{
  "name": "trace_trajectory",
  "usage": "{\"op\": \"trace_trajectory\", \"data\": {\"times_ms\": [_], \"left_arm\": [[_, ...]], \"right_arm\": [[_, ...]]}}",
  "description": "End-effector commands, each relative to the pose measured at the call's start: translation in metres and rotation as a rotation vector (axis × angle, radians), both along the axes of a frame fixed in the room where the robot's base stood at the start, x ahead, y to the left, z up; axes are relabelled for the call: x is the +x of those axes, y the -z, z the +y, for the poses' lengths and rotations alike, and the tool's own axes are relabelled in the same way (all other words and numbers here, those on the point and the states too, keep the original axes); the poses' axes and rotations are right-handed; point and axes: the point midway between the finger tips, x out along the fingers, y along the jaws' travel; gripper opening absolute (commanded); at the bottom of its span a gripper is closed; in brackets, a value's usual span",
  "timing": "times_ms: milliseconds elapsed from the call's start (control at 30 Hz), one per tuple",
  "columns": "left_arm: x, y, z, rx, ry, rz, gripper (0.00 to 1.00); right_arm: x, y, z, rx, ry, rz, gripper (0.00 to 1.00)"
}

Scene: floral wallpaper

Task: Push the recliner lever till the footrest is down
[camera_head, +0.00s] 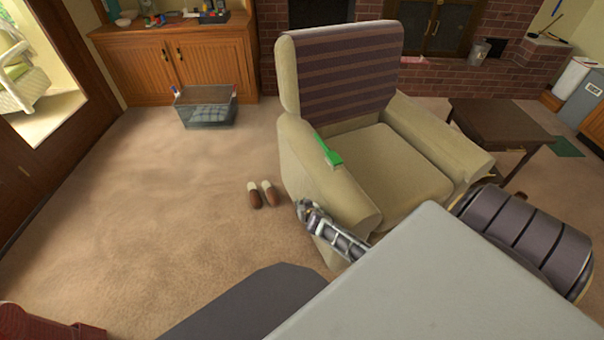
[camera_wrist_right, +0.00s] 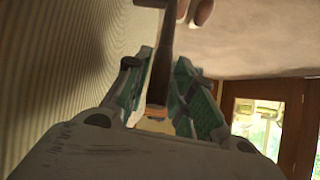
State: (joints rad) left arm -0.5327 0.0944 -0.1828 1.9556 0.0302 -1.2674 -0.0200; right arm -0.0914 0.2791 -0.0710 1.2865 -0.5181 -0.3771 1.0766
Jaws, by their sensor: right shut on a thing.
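The beige recliner (camera_head: 395,165) stands upright with a striped throw over its back. My right gripper (camera_head: 303,210) is low beside its left side in the head view. In the right wrist view, the green-padded fingers (camera_wrist_right: 163,75) are shut around a dark brown lever (camera_wrist_right: 162,62). The lever runs up between them, close to the recliner's ribbed fabric side. In the head view the gripper hides the lever. The footrest cannot be made out, as the recliner's lower front is hidden behind my own body. My left gripper is not in view.
Brown slippers (camera_head: 262,194) lie on the carpet close to my right gripper. A green object (camera_head: 328,152) rests on the recliner's armrest. A dark side table (camera_head: 500,125) stands to the right. A clear bin (camera_head: 205,108) is by the wooden cabinet.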

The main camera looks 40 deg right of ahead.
Motion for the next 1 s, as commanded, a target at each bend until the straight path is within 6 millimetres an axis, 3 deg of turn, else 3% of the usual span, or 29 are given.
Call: {"op": "trace_trajectory", "data": {"times_ms": [67,100,167,600,1000], "left_arm": [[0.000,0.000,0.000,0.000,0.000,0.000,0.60],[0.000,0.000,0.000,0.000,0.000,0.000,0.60],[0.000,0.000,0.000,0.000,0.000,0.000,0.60],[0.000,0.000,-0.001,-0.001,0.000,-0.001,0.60],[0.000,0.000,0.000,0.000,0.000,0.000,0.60]], "right_arm": [[-0.010,0.011,0.006,0.008,-0.001,0.020,0.00],[-0.010,0.011,0.006,0.009,-0.001,0.021,0.27],[-0.010,0.011,0.006,0.007,-0.002,0.021,0.34],[-0.006,0.005,0.002,0.000,0.000,0.011,0.34],[-0.022,-0.008,0.008,0.001,0.000,0.009,0.34]]}}
